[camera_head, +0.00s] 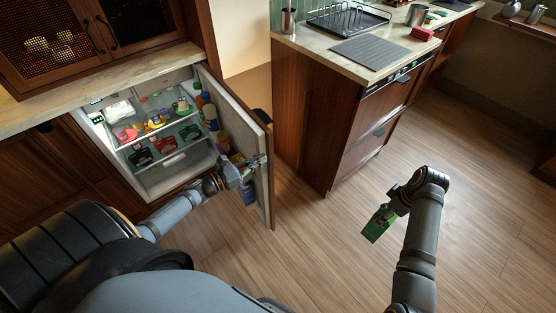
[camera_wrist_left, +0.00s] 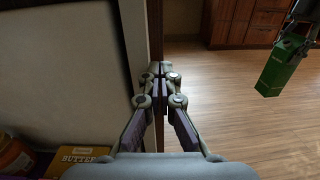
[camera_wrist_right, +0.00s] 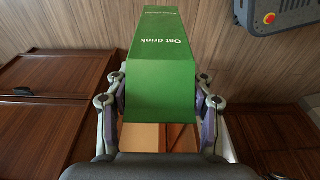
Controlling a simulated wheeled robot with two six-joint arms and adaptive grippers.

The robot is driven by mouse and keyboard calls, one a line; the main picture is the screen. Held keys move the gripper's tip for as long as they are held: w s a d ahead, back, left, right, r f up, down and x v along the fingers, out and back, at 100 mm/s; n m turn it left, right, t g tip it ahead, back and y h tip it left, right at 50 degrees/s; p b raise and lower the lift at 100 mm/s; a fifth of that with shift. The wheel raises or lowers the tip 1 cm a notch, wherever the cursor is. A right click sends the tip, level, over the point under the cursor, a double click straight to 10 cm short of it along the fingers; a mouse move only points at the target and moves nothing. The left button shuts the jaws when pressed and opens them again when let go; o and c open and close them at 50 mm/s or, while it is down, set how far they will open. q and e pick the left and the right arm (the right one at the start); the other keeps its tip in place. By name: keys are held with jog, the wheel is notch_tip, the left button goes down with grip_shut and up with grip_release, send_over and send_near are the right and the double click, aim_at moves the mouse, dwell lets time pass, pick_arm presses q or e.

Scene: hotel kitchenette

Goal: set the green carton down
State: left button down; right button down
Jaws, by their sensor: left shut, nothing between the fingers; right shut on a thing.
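The green carton (camera_head: 378,224), labelled "Oat drink", is held in the air over the wooden floor, to the right of the open fridge. My right gripper (camera_head: 390,207) is shut on it; in the right wrist view the fingers press on both sides of the carton (camera_wrist_right: 160,75). The carton (camera_wrist_left: 282,66) also shows at the upper right of the left wrist view. My left gripper (camera_head: 252,169) is shut and empty at the inner side of the open fridge door (camera_head: 262,150). In the left wrist view its closed fingertips (camera_wrist_left: 160,74) are close to the door's edge; contact cannot be told.
The fridge shelves (camera_head: 172,160) hold several packs and pouches, and the door shelves hold bottles. Floor around the carton is clear.

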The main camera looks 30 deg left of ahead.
pick_arm(q)
jog(key=shift+w+d, duration=0.15)
jog(key=shift+w, duration=0.2)
pick_arm(e)
jog(key=shift+r, duration=0.1)
